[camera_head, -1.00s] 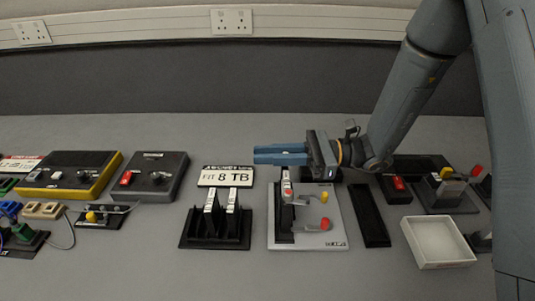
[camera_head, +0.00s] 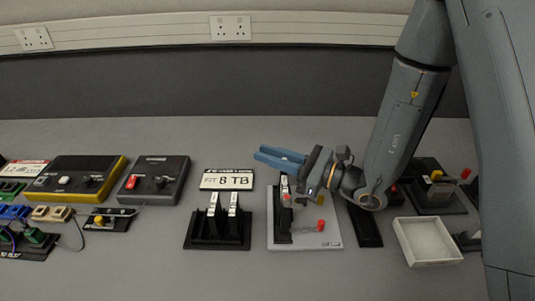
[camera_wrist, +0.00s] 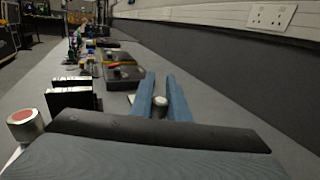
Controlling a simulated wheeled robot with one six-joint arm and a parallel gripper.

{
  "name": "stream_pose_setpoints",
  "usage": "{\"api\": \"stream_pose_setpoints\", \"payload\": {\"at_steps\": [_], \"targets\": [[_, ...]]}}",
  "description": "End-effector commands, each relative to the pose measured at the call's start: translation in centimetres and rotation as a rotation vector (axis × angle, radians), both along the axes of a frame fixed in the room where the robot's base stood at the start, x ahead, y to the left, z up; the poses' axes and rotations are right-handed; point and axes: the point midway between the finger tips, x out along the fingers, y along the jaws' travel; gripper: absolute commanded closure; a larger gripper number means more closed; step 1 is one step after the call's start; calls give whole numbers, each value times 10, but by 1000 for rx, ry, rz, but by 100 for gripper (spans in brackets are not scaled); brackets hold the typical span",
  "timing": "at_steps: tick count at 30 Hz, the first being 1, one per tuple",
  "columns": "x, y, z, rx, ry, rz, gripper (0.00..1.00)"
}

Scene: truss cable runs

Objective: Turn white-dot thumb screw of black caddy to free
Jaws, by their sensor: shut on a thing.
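My gripper (camera_head: 258,152) has two blue fingers pointing left and a little back, above the back end of a grey board (camera_head: 262,236). In the wrist view its fingers (camera_wrist: 160,78) lie either side of a silver round thumb screw (camera_wrist: 160,106) with a pale top, and they are shut on it. In the head view this screw is hidden by the gripper. A black caddy (camera_head: 283,226) with a pale and red front stands on the grey board, its back end partly under my gripper.
A red-topped knob (camera_head: 320,225) stands on the board's right side; a red-topped post (camera_wrist: 25,122) is close at left in the wrist view. A black rack (camera_head: 205,243) with two caddies and an "8 TB" sign (camera_head: 227,180) are left. A white tray (camera_head: 398,240) is right.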

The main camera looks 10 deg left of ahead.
Motion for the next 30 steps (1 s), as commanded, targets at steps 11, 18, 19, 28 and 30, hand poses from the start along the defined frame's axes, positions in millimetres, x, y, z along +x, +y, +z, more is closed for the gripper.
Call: {"api": "stream_pose_setpoints", "payload": {"at_steps": [11,18,19,28,30], "targets": [[1,0,0,1,0,-32,100],[1,0,0,1,0,-31,75],[1,0,0,1,0,-31,70],[1,0,0,1,0,-31,65],[1,-3,0,1,0,-32,65]]}}
